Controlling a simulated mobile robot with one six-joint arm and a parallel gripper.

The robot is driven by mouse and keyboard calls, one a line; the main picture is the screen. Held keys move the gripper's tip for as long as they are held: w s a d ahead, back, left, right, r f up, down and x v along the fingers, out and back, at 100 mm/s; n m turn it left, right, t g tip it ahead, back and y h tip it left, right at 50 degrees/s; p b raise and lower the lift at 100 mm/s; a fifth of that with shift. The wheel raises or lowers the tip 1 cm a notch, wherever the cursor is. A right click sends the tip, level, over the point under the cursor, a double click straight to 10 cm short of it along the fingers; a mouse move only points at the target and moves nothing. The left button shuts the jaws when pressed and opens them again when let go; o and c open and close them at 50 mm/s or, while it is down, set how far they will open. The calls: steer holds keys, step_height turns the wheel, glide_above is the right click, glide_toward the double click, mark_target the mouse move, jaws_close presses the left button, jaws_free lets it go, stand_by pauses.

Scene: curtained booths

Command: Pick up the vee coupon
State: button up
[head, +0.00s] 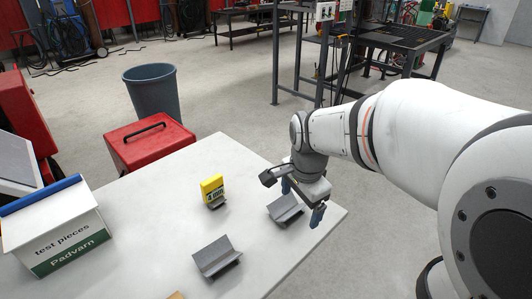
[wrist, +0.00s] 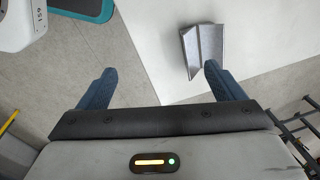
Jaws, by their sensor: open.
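Two grey metal vee-shaped pieces lie on the white table in the head view. One vee coupon (head: 284,209) is near the table's right corner, and a larger-looking vee piece (head: 216,257) is nearer the front. I cannot tell which one the task names. My gripper (head: 303,201) is open above the right corner, close to the first piece. In the wrist view my gripper (wrist: 160,71) has nothing between its blue fingers. A vee piece (wrist: 203,48) shows there beside and beyond the right fingertip.
A yellow "4 mm" block (head: 212,188) stands on the white table (head: 160,215). A "test pieces" box (head: 60,228) is at the left. A red toolbox (head: 148,142) and grey bin (head: 153,92) are behind the table. The table's right edge (head: 335,222) is close to my gripper.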

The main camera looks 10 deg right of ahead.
mark_target(287, 212)
steer(key=shift+o, duration=1.1)
steer(key=w+f+m, duration=0.1)
steer(key=w+m, duration=0.2)
steer(key=m, duration=0.1)
steer(key=w+f+m+g+p, duration=0.1)
steer(key=w+f+m, duration=0.1)
steer(key=w+m, duration=0.2)
steer(key=w+f+m, duration=0.2)
steer(key=w+m, duration=0.1)
steer(key=m, duration=0.3)
steer(key=shift+w, duration=0.15)
steer(key=shift+w+f+m+g, duration=0.3)
steer(key=shift+w+f+m, duration=0.2)
steer(key=shift+m, duration=0.4)
steer(key=shift+f, duration=0.35)
steer(key=f, duration=0.2)
steer(key=f+p, duration=0.1)
steer(key=f, duration=0.4)
steer(key=shift+s+f+p, duration=0.1)
steer(key=shift+s+p, duration=0.15)
steer(key=shift+p, duration=0.15)
steer(key=c, duration=1)
